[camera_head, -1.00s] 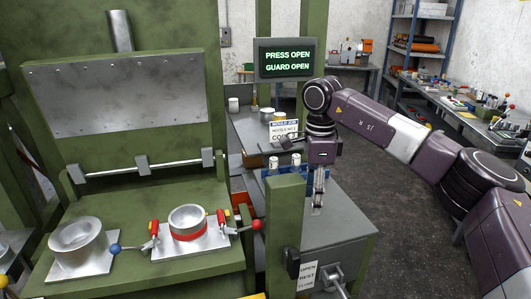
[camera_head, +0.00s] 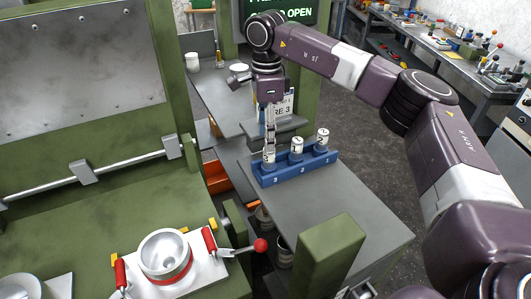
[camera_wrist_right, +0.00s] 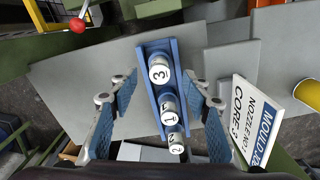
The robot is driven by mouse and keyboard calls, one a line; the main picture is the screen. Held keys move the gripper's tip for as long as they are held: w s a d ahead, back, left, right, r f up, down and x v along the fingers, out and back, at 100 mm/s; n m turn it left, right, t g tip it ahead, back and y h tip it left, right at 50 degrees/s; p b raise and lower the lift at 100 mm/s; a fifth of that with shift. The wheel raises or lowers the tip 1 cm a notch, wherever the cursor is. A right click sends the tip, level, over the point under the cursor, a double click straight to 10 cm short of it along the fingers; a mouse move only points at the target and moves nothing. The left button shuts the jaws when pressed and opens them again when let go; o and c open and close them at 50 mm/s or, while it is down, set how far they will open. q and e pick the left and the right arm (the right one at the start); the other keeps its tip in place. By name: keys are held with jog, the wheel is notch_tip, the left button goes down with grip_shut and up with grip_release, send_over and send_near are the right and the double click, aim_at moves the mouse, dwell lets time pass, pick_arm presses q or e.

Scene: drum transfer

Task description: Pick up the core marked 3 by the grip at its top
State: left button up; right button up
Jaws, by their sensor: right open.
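Three upright cores stand in a row in a blue rack (camera_head: 300,170). In the right wrist view the core marked 3 (camera_wrist_right: 159,72) is at the top end of the row, with the core marked 1 (camera_wrist_right: 167,114) and the core marked 2 (camera_wrist_right: 176,146) below it. In the head view the core marked 3 (camera_head: 268,162) is the leftmost one. My right gripper (camera_head: 269,146) points down just over it, fingers apart. In the wrist view the open fingers (camera_wrist_right: 162,100) lie on either side of the row. My left gripper is not in view.
The rack stands on a grey cabinet top (camera_head: 350,205). A job sign (camera_wrist_right: 256,120) reading core 3 stands beside the row. The press's mould (camera_head: 165,255) with a red band and a red-ball lever (camera_head: 261,245) is at lower left. A green post (camera_head: 330,255) rises in front of the cabinet.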

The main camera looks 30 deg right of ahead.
aim_at(269, 161)
jog(key=shift+s+f, duration=0.15)
jog(key=shift+f, duration=0.3)
jog(key=f, duration=0.1)
jog(key=f+p, duration=0.1)
jog(key=f, duration=0.1)
jog(key=f+p, duration=0.1)
jog(key=shift+d+f, duration=0.35)
jog(key=shift+f, duration=0.3)
jog(key=shift+c, duration=0.6)
grip_shut()
